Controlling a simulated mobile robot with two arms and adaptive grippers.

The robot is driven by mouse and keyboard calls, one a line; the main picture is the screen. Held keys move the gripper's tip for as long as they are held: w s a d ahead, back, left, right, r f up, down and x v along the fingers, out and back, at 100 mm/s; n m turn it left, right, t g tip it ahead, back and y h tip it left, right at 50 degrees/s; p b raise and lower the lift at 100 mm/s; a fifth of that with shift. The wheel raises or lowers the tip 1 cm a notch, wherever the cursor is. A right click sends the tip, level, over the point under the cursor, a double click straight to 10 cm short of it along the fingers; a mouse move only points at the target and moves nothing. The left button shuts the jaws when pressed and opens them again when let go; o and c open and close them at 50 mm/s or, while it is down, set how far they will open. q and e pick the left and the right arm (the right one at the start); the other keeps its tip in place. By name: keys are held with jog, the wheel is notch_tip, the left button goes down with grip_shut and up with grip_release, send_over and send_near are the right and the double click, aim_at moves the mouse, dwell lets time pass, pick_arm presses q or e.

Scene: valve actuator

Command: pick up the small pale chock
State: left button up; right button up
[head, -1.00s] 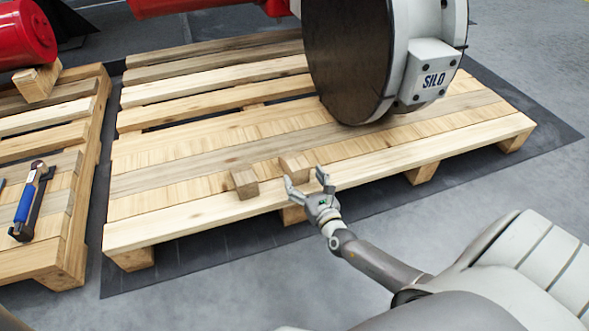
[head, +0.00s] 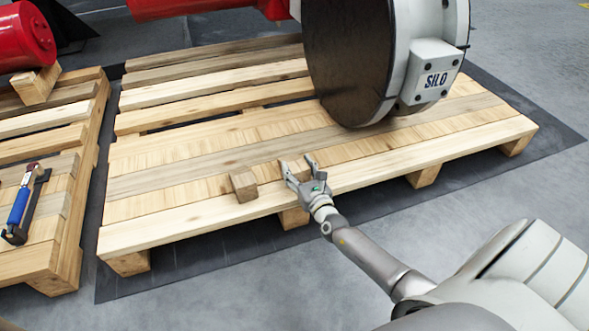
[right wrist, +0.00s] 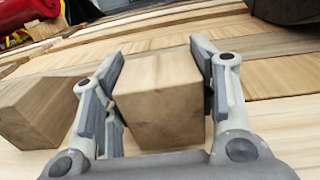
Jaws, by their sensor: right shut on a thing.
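The small pale chock (right wrist: 160,105) is a square-edged wooden block that sits between the two fingers of my right gripper (head: 298,164) in the right wrist view. The fingers are shut on its sides. In the head view the gripper mostly hides this chock, at the front part of the pallet (head: 150,232). It appears to rest on the boards, with no gap seen beneath it. A second, similar wooden block (head: 243,184) stands just left of the gripper, apart from it; it also shows at the left of the right wrist view (right wrist: 38,112). My left gripper is not in view.
A second pallet (head: 45,255) at left holds a blue-handled tool (head: 20,205) and a red cylinder (head: 25,35). The pallet's front left boards are clear.

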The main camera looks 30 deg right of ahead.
jog(key=c, duration=0.3)
jog(key=shift+r, duration=0.15)
